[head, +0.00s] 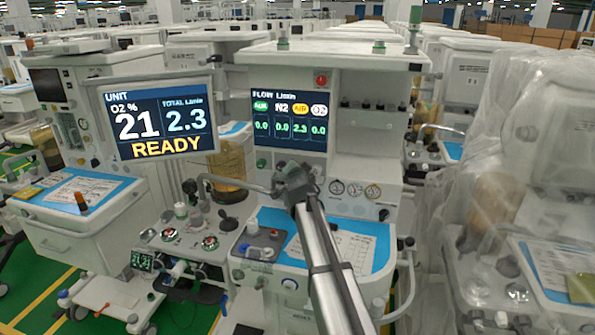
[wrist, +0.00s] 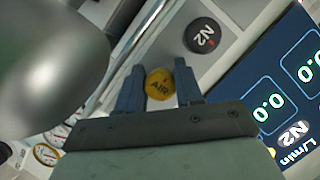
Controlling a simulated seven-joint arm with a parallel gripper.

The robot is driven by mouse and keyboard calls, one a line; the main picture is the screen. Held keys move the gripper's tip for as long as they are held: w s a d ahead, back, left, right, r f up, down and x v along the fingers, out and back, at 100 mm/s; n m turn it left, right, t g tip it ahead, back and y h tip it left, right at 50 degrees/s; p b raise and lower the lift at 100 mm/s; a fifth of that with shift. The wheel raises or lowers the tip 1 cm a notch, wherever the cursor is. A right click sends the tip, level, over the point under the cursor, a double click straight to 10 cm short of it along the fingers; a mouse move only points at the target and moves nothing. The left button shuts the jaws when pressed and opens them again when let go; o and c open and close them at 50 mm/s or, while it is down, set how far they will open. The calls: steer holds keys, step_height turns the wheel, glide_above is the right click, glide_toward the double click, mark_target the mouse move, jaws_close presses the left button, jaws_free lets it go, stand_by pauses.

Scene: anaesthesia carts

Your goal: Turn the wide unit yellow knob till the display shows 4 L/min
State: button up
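The yellow knob marked AIR (wrist: 160,84) sits between my gripper's two fingers (wrist: 159,70) in the wrist view. The fingers lie close against both its sides, with no clear gap. In the head view my gripper (head: 290,178) is at the front of the wide unit, below its flow display (head: 290,120), and hides the knob. The flow display reads 0.0, 0.0, 2.3 under the yellow AIR label, and 0.0. The large unit screen (head: 158,121) reads O2 21 %, total 2.3 L/min and READY.
A black N2 knob (wrist: 202,35) is close by the yellow one. A rounded grey part (wrist: 50,55) fills the wrist view's upper left. Small gauges (head: 354,189) lie right of my gripper. A blue-topped work surface with papers (head: 375,235) is below. A plastic-covered cart (head: 500,150) stands at right.

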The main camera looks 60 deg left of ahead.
steer(key=c, duration=0.5)
steer(key=shift+a+n+t+h, duration=0.1)
steer(key=shift+n+t+h, duration=0.2)
steer(key=shift+n+h, duration=0.55)
steer(key=n+t, duration=0.1)
steer(key=n, duration=0.2)
steer(key=shift+h, duration=0.35)
steer(key=n+t+h, duration=0.1)
steer(key=n+t, duration=0.1)
steer(key=n, duration=0.1)
steer(key=shift+n+h, duration=0.25)
steer(key=shift+h, duration=0.15)
steer(key=n+t+h, duration=0.1)
steer(key=n+t, duration=0.1)
steer(key=n, duration=0.1)
steer(key=shift+w, duration=0.1)
steer(key=shift+d+n, duration=0.2)
steer(key=shift+n, duration=0.1)
